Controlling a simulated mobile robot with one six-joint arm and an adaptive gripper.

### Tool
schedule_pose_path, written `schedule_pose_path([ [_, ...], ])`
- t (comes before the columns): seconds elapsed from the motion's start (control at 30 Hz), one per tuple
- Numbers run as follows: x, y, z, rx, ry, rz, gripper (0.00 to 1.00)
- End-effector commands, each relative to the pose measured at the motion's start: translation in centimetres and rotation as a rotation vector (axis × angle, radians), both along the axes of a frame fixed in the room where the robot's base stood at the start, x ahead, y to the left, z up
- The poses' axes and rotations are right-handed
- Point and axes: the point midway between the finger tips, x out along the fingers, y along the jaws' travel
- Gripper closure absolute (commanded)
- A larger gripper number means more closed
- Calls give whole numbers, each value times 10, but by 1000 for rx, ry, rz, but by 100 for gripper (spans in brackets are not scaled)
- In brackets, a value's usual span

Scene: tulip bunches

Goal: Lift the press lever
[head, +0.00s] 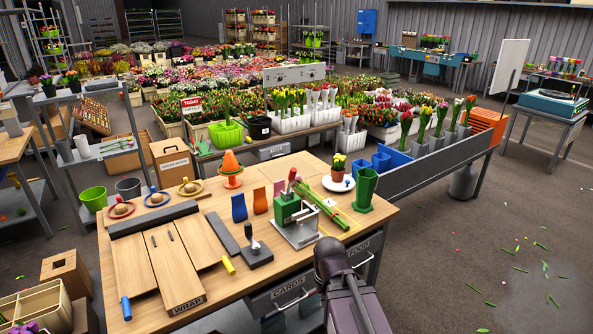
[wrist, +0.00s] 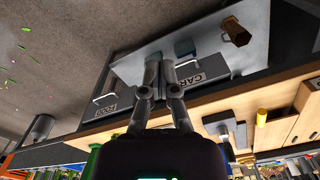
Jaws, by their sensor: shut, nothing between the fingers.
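The press (head: 289,208) has a green body on a pale metal base. It stands on the wooden worktable near the right front, with a red-tipped lever (head: 293,176) at its top. My gripper (wrist: 156,62) is shut and empty in the wrist view, its fingers together in front of the drawer fronts. In the head view my dark arm reaches up from the bottom edge to just before the table's front edge, right of the press; the fingertips are hidden there. A green patch at the bottom of the wrist view is too cut off to identify.
Green stems (head: 322,203) lie right of the press, near a green vase (head: 365,189) and a potted plant (head: 338,168). Drawers (head: 290,292) are below the front edge.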

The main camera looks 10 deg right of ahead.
Motion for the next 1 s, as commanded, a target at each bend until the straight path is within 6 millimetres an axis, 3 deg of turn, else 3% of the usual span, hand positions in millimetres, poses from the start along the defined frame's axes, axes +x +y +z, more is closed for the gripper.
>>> schedule_pose_path([
  [0.57,5,1,-3,6,-18,-9,100],
  [0.77,30,8,-12,39,-105,-57,100],
  [1.0,85,23,-24,132,-299,-178,100],
])
